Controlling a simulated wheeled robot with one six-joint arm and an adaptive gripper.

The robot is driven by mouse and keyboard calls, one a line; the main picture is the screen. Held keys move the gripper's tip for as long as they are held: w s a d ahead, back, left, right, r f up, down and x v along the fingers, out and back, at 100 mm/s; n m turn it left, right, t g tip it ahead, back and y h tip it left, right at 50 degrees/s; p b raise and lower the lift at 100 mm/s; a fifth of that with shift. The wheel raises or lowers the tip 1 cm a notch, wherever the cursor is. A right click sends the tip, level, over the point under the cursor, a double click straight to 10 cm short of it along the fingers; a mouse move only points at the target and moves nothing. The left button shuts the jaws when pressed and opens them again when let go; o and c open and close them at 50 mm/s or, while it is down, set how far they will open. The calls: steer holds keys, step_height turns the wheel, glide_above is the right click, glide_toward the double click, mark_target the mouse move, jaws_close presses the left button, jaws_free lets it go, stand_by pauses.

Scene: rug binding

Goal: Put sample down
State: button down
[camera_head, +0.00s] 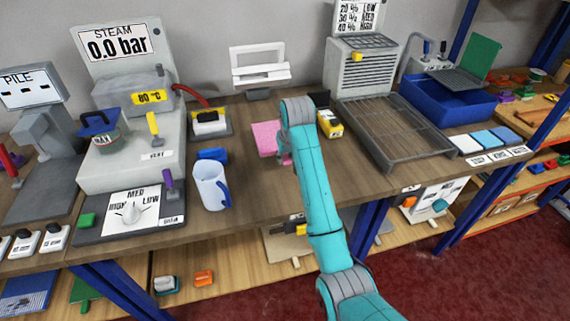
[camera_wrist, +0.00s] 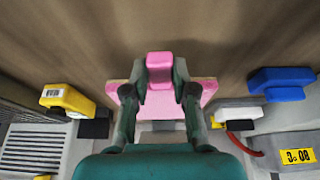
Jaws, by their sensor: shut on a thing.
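The sample is a flat pink square with a raised pink grip block. In the head view the pink sample (camera_head: 265,138) shows at the middle of the workbench, partly hidden behind my arm. In the wrist view its square plate (camera_wrist: 163,105) lies beyond my fingers and the grip block (camera_wrist: 160,58) sits between the fingertips. My gripper (camera_wrist: 160,75) is shut on that block; it also shows in the head view (camera_head: 284,158), mostly hidden by my arm. I cannot tell whether the plate touches the bench top.
The wooden bench (camera_head: 265,190) is clear in front of the sample. A yellow block (camera_head: 330,124) is close on the right, before a slatted rack (camera_head: 395,130). The steam unit (camera_head: 135,140) stands further left.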

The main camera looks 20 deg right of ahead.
steer(key=shift+d+f, duration=0.1)
steer(key=shift+f, duration=1.85)
steer(key=c, duration=0.9)
jaws_free()
steer(key=shift+c, duration=0.2)
